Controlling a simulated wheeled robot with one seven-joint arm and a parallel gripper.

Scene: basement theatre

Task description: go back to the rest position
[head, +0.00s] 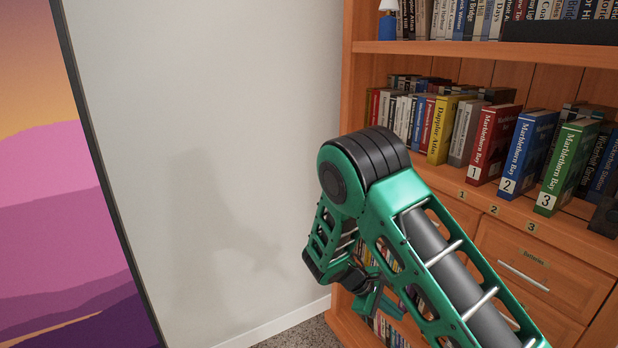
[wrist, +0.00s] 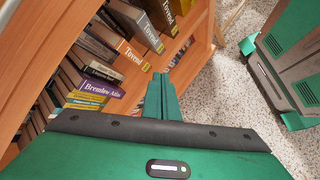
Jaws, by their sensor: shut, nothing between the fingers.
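My gripper (wrist: 162,96) shows in the wrist view with its green fingers together and nothing between them. It points down past the lower shelves of the bookcase toward the carpet. In the head view my green and black arm is folded in front of the bookcase (head: 352,62), and my gripper (head: 372,302) hangs low beside its lower shelves, partly hidden behind the arm.
Red, blue and green books (head: 523,152) numbered 1 to 3 stand on the middle shelf. A drawer (head: 520,268) below them is shut. A bare wall (head: 205,130) lies left of the bookcase. Lower-shelf books (wrist: 95,85) stand close to my gripper.

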